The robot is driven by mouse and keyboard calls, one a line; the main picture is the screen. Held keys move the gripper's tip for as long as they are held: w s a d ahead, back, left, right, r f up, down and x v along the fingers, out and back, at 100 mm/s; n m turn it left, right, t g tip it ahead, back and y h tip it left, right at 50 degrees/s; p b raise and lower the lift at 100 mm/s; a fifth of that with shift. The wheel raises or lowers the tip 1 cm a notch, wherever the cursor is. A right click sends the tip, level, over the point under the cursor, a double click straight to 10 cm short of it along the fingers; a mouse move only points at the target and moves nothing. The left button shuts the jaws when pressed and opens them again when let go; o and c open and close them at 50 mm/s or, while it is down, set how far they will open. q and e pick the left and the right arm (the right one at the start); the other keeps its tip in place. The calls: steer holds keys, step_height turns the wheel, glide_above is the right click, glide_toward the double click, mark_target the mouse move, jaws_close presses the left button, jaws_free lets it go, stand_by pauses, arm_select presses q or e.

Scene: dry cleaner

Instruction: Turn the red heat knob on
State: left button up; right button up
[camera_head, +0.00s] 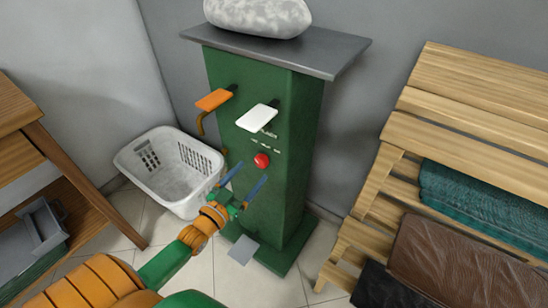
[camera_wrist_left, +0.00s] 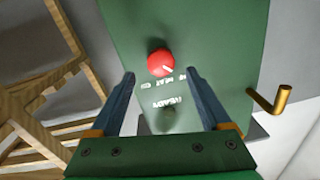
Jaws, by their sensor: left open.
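The red heat knob (camera_head: 262,160) is on the front of the green machine stand (camera_head: 292,110), below small white lettering. In the left wrist view the red knob (camera_wrist_left: 160,63) has a white pointer mark toward the lower right, and the lettering appears upside down. My left gripper (camera_head: 253,170) is open, with its two blue fingers extended toward the panel just below the knob. In the left wrist view the fingers of my left gripper (camera_wrist_left: 159,76) are spread to either side of the knob, with nothing between them. I cannot tell that they touch it. My right gripper is not in view.
An orange-topped lever (camera_head: 214,99) and a white-topped lever (camera_head: 257,117) stick out above the knob. A white basket (camera_head: 128,158) stands left of the machine. A grey pedal (camera_head: 243,249) is at its base. A wooden slatted rack (camera_head: 480,85) with folded fabrics is at right.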

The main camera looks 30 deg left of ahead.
mark_target(259, 163)
arm_select(q)
steer(key=w+b, duration=0.1)
steer(key=w, duration=0.3)
steer(key=shift+w, duration=0.5)
jaws_close()
